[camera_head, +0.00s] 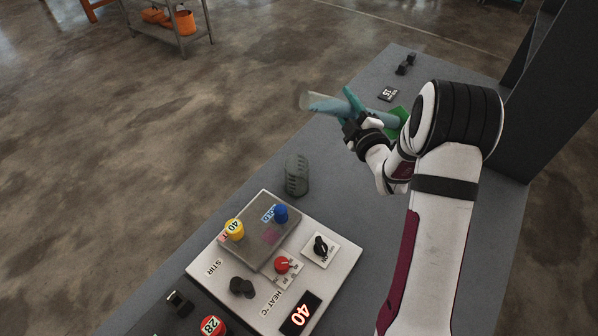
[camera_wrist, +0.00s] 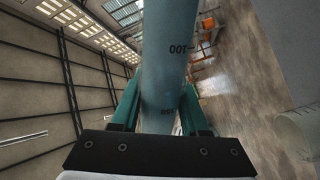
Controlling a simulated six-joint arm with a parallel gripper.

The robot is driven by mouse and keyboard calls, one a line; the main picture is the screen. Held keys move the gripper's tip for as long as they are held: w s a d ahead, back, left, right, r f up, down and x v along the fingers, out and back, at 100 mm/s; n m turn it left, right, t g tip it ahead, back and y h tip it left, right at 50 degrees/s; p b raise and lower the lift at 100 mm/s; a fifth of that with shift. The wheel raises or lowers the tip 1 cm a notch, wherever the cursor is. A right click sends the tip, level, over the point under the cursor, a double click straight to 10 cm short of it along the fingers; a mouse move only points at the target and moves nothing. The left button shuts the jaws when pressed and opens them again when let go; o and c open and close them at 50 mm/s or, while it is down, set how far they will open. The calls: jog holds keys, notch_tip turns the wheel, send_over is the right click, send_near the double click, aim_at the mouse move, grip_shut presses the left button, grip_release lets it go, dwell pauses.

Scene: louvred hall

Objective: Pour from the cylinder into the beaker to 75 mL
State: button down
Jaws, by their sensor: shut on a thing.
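My gripper (camera_head: 357,108) is shut on the graduated cylinder (camera_head: 328,105), its teal fingers on either side of the tube. The cylinder is pale blue and see-through, tipped well over, with its open end toward the left in the head view. In the wrist view the cylinder (camera_wrist: 168,50) shows printed marks; I cannot read a liquid level. The beaker (camera_head: 296,175), see-through with scale marks, stands upright on the bench below and left of my gripper. A pale marked vessel wall, seemingly the beaker (camera_wrist: 300,132), shows at the wrist view's right edge. I see no stream.
A hotplate stirrer (camera_head: 214,262) with yellow, blue and red pieces and a red "40" display stands in front of the beaker. A green patch (camera_head: 396,126) lies behind my gripper.

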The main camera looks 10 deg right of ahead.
jog(key=shift+d+f+n, duration=0.15)
jog(key=shift+f+n, duration=0.1)
jog(key=shift+n, duration=0.15)
jog(key=shift+d+f+n, duration=0.15)
jog(key=shift+f+n, duration=0.75)
jog(key=shift+f, duration=0.15)
jog(key=shift+f+n, duration=0.3)
jog(key=shift+f, duration=0.2)
jog(key=shift+f, duration=0.35)
dwell(0.9)
dwell(0.6)
